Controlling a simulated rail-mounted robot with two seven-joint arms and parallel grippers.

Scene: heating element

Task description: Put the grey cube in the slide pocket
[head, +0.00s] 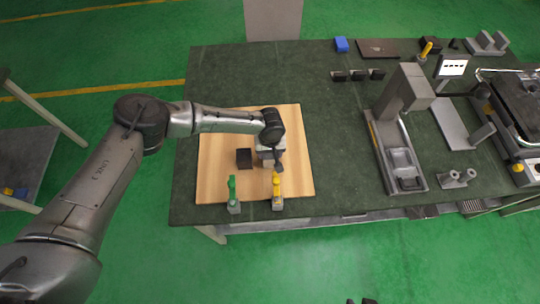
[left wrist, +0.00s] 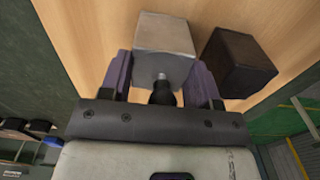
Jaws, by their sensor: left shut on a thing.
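The grey cube (left wrist: 165,35) sits between the purple fingers of my left gripper (left wrist: 162,78) in the left wrist view. The gripper is shut on it. In the head view my left gripper (head: 271,155) points down over the wooden board, and the arm and hand largely hide the cube. I cannot tell whether the cube touches the board. The slide with its pocket (head: 403,160) lies at the foot of the grey press-like column, to the right and apart from the gripper. Small dark tips at the bottom edge of the head view may be my right gripper (head: 362,301).
A dark cube (head: 244,158) stands on the wooden board (head: 220,180) just left of my left gripper. Green (head: 233,195) and yellow (head: 277,190) toggle clamps sit at the board's front edge. The grey column (head: 405,90) rises over the slide. The table (head: 340,130) between is clear.

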